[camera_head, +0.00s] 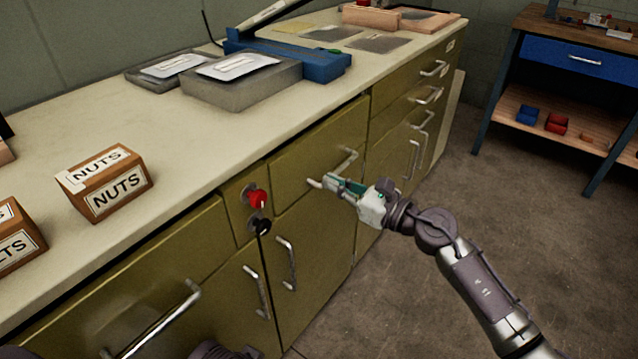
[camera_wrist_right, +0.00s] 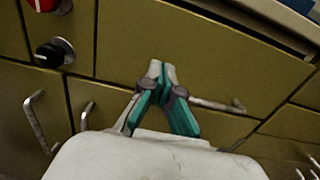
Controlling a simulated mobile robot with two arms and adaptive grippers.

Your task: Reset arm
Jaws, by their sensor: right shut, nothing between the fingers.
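My right gripper (camera_head: 328,183) is in front of the yellow-olive cabinet, at the bar handle (camera_head: 347,161) of an upper drawer (camera_head: 310,150). In the right wrist view the fingertips (camera_wrist_right: 160,68) are together with nothing between them. The handle (camera_wrist_right: 215,105) shows there to the right of and behind the fingers; I cannot tell whether they touch it. The drawer looks closed. My left gripper is not clearly in view; only a dark part of my own body shows at the bottom edge of the head view.
A red knob (camera_head: 257,198) and a black knob (camera_head: 262,226) stick out left of the drawer. Boxes labelled NUTS (camera_head: 105,183), a grey block (camera_head: 240,85) and a blue tool (camera_head: 300,60) stand on the counter (camera_head: 190,130). A workbench (camera_head: 560,95) stands at right. Floor between is clear.

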